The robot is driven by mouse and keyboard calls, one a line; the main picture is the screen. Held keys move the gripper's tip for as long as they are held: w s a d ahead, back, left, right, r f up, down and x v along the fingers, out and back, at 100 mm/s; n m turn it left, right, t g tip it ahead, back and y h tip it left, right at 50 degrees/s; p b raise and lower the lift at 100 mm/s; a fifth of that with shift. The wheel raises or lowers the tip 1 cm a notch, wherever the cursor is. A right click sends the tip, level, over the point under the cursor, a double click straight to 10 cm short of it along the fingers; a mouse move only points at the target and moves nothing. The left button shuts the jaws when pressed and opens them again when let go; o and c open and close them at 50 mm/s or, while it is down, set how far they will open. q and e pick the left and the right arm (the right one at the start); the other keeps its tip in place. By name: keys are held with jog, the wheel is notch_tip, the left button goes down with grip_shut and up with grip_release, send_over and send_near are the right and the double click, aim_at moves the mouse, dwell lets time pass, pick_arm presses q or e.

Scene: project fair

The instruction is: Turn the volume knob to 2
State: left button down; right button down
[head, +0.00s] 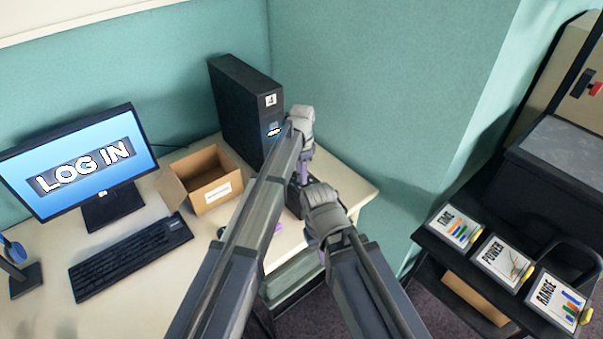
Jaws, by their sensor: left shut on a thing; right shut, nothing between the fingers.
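No volume knob or number scale can be made out. A small dark box (293,197) shows partly between my arms on the desk's right side; what it is cannot be told. My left gripper (303,170) reaches down just above that box, its purple fingers mostly hidden by my arm. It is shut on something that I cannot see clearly. My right gripper (321,256) is lower, near the desk's front right edge, shut and empty, mostly hidden under its wrist.
A black computer tower (240,105) stands behind my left gripper. An open cardboard box (213,195), a keyboard (130,257) and a "LOG IN" monitor (85,165) are left. A black cart (430,245) with "TIME", "POWER" and "RANGE" cards (503,262) stands right.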

pick_arm(q)
jog(key=c, duration=0.5)
grip_release()
jog(key=shift+r, duration=0.15)
notch_tip(320, 180, up, 8)
jog(key=p, duration=0.8)
jog(key=shift+f, duration=0.2)
